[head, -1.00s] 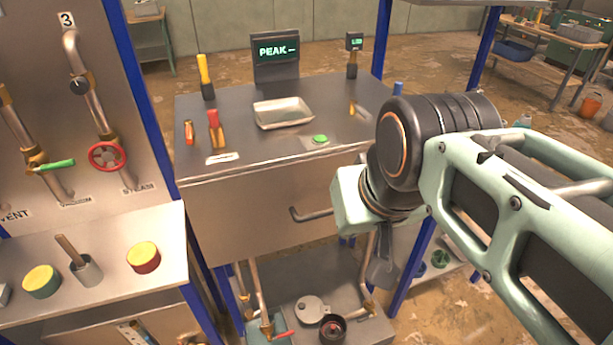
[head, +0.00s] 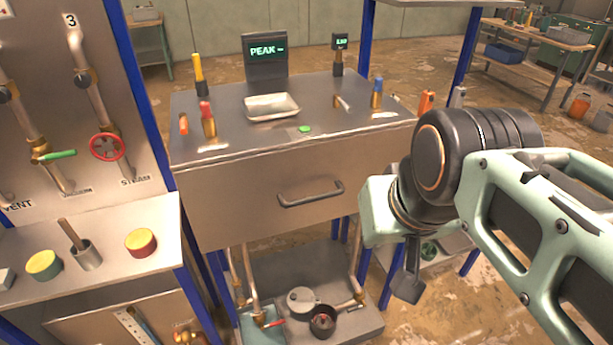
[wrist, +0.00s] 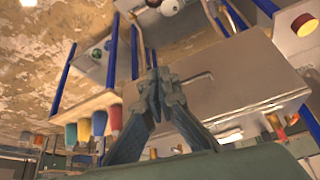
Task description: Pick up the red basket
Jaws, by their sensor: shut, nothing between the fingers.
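I cannot make out a red basket in either view. A small dark round pot (head: 322,321) with some red inside stands on the lower shelf; I cannot tell whether it is a basket. My gripper (head: 408,285) points down in front of the steel bench, to the right of the drawer handle, and is empty. In the wrist view, my gripper (wrist: 158,82) has its dark fingers brought together, with the drawer front behind them.
The steel bench's drawer handle (head: 311,194) sticks out. A shallow tray (head: 272,107) and several small tools stand on top. A left panel has a red valve wheel (head: 107,147). Blue posts (head: 365,35) frame the bench. An orange bucket (head: 580,106) stands far right.

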